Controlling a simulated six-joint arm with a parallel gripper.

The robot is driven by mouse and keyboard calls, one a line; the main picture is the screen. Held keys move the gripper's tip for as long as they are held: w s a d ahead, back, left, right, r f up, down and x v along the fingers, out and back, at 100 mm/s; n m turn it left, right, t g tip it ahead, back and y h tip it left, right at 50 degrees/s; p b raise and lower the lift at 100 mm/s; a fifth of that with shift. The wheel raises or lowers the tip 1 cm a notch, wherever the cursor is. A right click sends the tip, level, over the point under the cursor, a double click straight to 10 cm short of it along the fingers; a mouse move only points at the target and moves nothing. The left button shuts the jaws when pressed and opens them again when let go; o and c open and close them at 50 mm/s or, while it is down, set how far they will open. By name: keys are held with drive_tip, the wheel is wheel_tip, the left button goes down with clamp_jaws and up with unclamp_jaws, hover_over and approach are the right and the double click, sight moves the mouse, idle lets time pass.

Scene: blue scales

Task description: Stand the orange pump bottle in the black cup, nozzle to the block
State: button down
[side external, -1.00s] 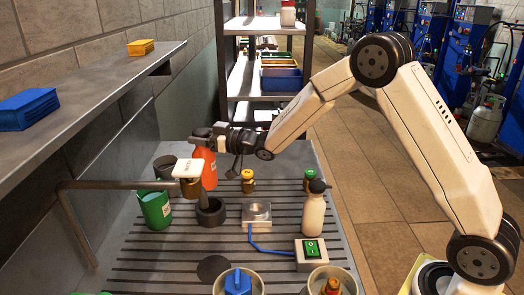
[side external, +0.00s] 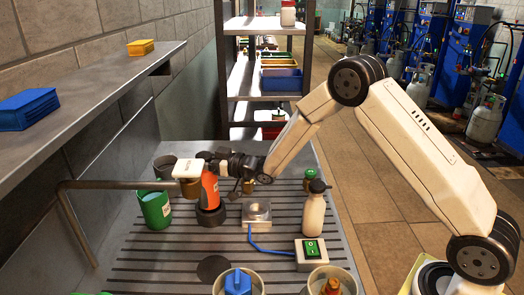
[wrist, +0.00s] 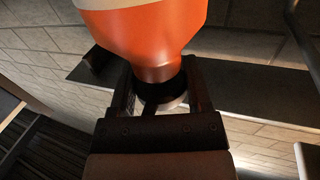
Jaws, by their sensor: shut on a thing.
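The orange pump bottle (side external: 209,189) stands about upright at the black cup (side external: 211,216). Its lower end is at the cup's rim and looks to be inside it; I cannot tell whether it rests on the bottom. My gripper (side external: 211,165) comes from the right and is shut on the bottle's dark neck. In the wrist view the orange bottle (wrist: 150,35) shows upside down, its neck between the fingers of my gripper (wrist: 158,92).
A metal scale pan (side external: 256,212), a white pump bottle (side external: 314,212) and a green-switch box (side external: 309,253) are right. Two buckets (side external: 238,283) (side external: 331,282) stand in front.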

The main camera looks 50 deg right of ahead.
sight(206, 173)
drive_tip(key=shift+f, duration=0.3)
drive_tip(key=shift+f, duration=2.1)
unclamp_jaws()
